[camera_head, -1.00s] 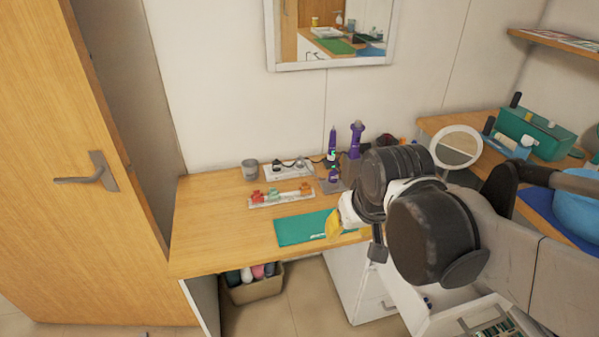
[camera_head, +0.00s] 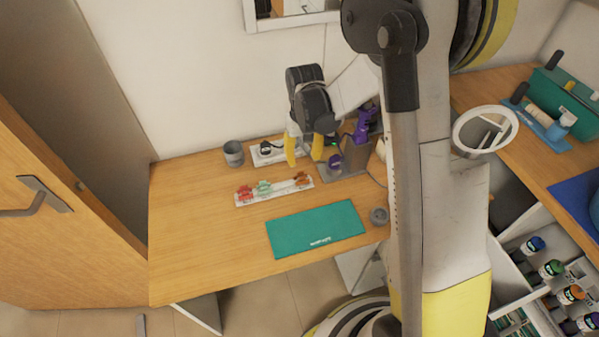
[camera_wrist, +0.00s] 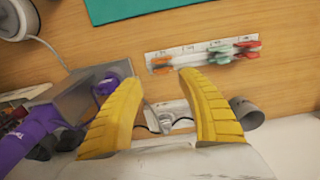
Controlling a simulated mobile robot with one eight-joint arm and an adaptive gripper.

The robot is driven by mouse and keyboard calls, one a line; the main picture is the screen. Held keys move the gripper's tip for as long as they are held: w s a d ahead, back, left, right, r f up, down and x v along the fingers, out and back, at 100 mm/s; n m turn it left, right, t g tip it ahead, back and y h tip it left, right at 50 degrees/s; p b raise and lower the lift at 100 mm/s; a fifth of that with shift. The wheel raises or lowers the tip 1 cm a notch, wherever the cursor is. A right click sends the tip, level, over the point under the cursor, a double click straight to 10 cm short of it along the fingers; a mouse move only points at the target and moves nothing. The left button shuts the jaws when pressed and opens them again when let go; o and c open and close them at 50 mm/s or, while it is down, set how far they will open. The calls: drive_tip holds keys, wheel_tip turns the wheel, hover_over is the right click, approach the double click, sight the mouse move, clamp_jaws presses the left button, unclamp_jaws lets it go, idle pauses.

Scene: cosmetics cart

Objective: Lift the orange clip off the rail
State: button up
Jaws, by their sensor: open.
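The orange clip (camera_head: 301,179) sits at the right end of the white rail (camera_head: 284,188) on the wooden table. It also shows in the wrist view (camera_wrist: 160,64), just beyond the gap between my fingertips. A green clip (camera_head: 264,187) and a red clip (camera_head: 245,192) sit toward the rail's left end; in the wrist view they are at the right. My gripper (camera_head: 304,158) is open, its yellow fingers pointing down. In the wrist view the spread fingers (camera_wrist: 160,80) hold nothing and appear apart from the clip.
A grey cup (camera_head: 233,153) and a white tray (camera_head: 266,152) stand behind the rail. A grey holder with purple tools (camera_head: 364,122) is close to the right of my gripper. A teal mat (camera_head: 316,228) lies in front. A small grey pot (camera_head: 379,216) is beside it.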

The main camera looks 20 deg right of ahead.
sight(301, 174)
drive_tip(key=f+b, duration=0.1)
drive_tip(key=f, duration=0.2)
drive_tip(key=f+b, duration=0.1)
drive_tip(key=f, duration=0.2)
drive_tip(key=f+b, duration=0.1)
drive_tip(key=f, duration=0.2)
drive_tip(key=shift+w+a+b, duration=0.2)
drive_tip(key=shift+w+b, duration=0.05)
drive_tip(key=shift+b, duration=0.05)
drive_tip(key=shift+r, duration=0.15)
drive_tip(key=c, duration=0.9)
